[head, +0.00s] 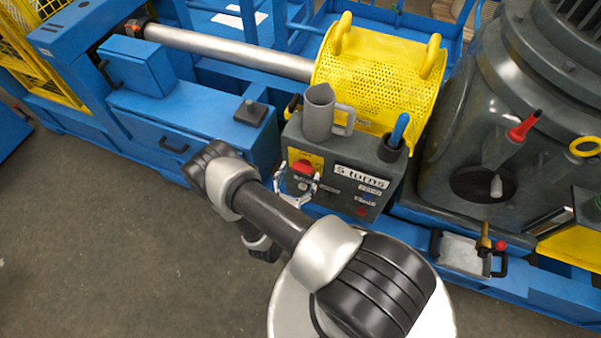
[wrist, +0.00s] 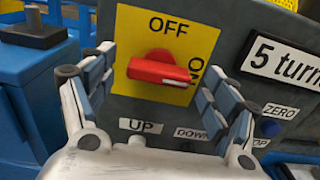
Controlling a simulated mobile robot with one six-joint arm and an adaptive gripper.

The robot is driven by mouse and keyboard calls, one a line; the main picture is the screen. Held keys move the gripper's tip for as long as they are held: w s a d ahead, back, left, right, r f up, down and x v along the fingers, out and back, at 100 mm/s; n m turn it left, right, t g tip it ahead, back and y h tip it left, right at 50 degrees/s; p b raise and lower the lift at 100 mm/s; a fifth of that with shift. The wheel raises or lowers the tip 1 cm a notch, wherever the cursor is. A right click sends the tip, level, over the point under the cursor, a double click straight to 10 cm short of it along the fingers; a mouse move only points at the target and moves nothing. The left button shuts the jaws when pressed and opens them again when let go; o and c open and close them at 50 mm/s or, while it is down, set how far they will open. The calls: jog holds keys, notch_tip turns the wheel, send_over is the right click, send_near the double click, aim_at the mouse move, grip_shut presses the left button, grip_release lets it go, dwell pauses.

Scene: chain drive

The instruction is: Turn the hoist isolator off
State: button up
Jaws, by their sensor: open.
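The hoist isolator is a red rotary handle (wrist: 160,70) on a yellow plate (wrist: 190,30) marked OFF at the top and ON at the right. The handle lies nearly level, with one end towards ON. In the head view the red handle (head: 302,165) shows on the front of the dark grey control box (head: 385,180). My gripper (wrist: 153,75) is open in front of the plate, one finger to each side of the handle. I cannot tell whether either finger touches it. The gripper also shows in the head view (head: 298,188), partly hidden by the arm.
Below the plate are labels UP and DOWN; a "5 turns" label (wrist: 285,60) and a blue button (wrist: 269,128) are to the right. A grey jug (head: 319,115) and a blue-handled tool in a cup (head: 398,130) stand on the box. A yellow mesh guard (head: 375,75) is behind.

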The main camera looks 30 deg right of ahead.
jog(key=shift+w+d, duration=0.4)
jog(key=shift+d, duration=0.1)
jog(key=shift+c, duration=0.4)
jog(key=c, duration=1)
